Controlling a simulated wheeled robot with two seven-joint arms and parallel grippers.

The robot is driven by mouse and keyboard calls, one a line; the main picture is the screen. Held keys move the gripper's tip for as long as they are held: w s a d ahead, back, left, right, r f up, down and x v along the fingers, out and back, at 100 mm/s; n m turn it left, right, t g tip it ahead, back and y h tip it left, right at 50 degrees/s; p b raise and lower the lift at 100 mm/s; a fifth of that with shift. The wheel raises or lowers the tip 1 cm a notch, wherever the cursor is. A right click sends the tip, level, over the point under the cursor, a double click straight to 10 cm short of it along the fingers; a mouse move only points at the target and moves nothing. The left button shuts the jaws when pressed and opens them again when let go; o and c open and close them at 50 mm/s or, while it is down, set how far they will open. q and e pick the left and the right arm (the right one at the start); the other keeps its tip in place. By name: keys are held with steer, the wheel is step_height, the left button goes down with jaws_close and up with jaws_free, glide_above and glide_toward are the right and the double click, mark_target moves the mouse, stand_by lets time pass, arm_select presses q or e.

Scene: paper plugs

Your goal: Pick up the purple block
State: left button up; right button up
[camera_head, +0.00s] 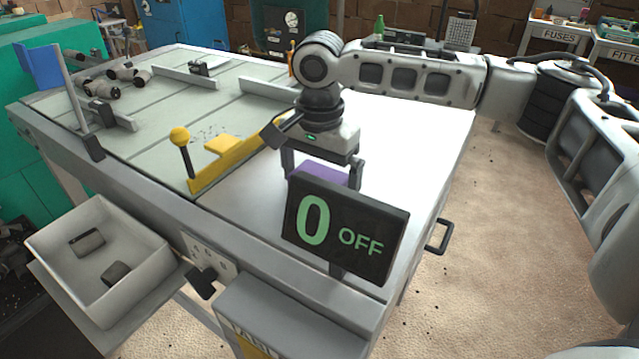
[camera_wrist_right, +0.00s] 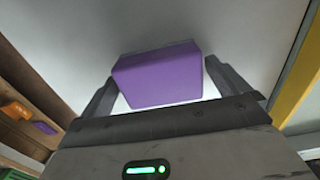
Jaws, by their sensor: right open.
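The purple block (camera_head: 318,172) sits at the near part of the white table top, partly hidden behind a black sign and under my right gripper. In the wrist view the block (camera_wrist_right: 158,77) lies between the two fingers. My right gripper (camera_head: 321,180) points down over it, with one finger on each side. Its jaws are open, and the wrist view shows a narrow light gap between the block and each finger of the right gripper (camera_wrist_right: 163,88). The lower part of the block is hidden in the head view. My left gripper is not in view.
A black sign (camera_head: 345,228) reading "0 OFF" stands at the table's near edge, close to the block. A yellow fence (camera_head: 235,163) with a yellow-knobbed lever (camera_head: 181,140) stands left of the gripper. A white tray (camera_head: 60,232) hangs at the front left. The table's right side is clear.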

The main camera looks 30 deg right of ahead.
mark_target(320, 175)
steer(key=c, duration=0.9)
step_height(320, 175, up, 10)
steer(key=shift+p, duration=0.35)
